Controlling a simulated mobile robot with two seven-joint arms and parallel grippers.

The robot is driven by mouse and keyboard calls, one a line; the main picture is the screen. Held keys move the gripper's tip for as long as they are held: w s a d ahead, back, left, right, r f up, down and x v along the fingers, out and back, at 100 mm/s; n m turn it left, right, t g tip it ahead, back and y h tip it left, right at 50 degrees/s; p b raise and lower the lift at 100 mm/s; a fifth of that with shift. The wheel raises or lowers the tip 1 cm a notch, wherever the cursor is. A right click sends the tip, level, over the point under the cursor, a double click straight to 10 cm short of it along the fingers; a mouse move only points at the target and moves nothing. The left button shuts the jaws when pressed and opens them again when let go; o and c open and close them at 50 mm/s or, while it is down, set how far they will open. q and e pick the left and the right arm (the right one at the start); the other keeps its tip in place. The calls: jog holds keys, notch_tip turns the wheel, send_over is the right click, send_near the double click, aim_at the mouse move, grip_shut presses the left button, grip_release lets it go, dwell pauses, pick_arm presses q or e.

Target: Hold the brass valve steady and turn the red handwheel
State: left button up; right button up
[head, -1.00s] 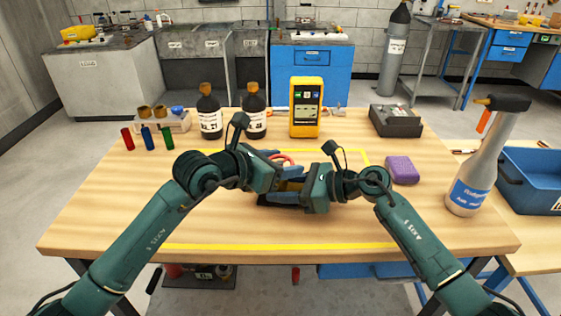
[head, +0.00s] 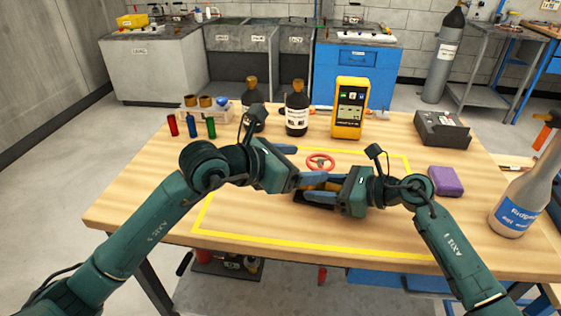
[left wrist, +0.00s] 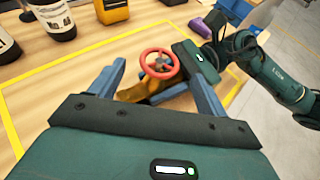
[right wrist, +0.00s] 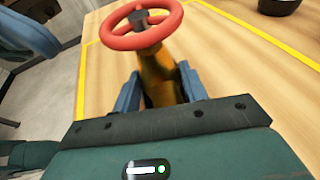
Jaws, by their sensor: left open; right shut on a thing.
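The brass valve (right wrist: 158,80) stands on the table with the red handwheel (head: 320,162) on top. My right gripper (right wrist: 160,88) is shut on the brass body below the wheel, one finger on each side. My left gripper (head: 298,164) is open and empty, to the left of the handwheel in the head view. In the left wrist view the handwheel (left wrist: 159,64) appears between the spread fingers, apart from both and beyond them. The lower valve is partly hidden by my grippers in the head view.
Yellow tape (head: 300,241) outlines the work area. Behind it stand dark bottles (head: 297,110), a yellow meter (head: 350,108) and a grey box (head: 442,129). A purple sponge (head: 445,181) and a spray bottle (head: 520,202) are at right. The table's front left is clear.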

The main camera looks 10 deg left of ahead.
jog(key=shift+r, duration=0.1)
pick_arm(q)
jog(key=v, duration=0.6)
pick_arm(e)
jog(key=o, duration=0.8)
jog(key=shift+o, duration=0.2)
